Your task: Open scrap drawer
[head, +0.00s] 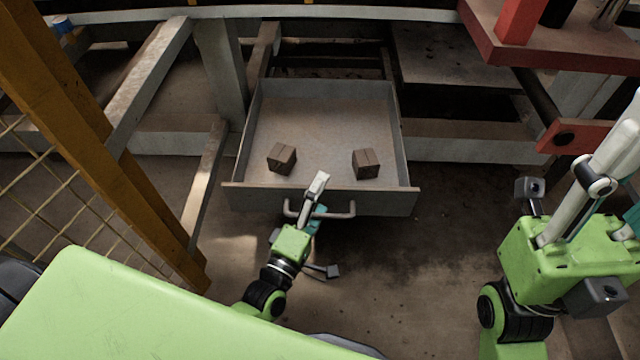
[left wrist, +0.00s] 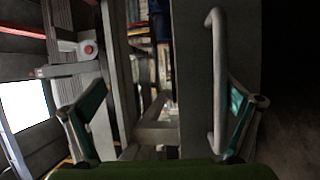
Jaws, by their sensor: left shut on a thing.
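The grey drawer (head: 320,200) stands pulled out from under the bench, its inside showing. A bar handle (head: 342,213) runs across its front and also shows in the left wrist view (left wrist: 216,80). My left gripper (head: 315,197) is at the drawer front, shut on the handle; its fingertips partly cover it in the head view. In the left wrist view the handle lies close to the right finger. My right gripper (head: 612,155) is at the right, away from the drawer; its fingers are partly cut off and their opening is unclear.
Two small brown boxes (head: 282,158) (head: 366,163) lie apart in the drawer. An orange post (head: 110,150) with wire mesh stands at the left. A red-edged platform (head: 560,55) is at the upper right. Dark floor (head: 430,270) in front of the drawer is clear.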

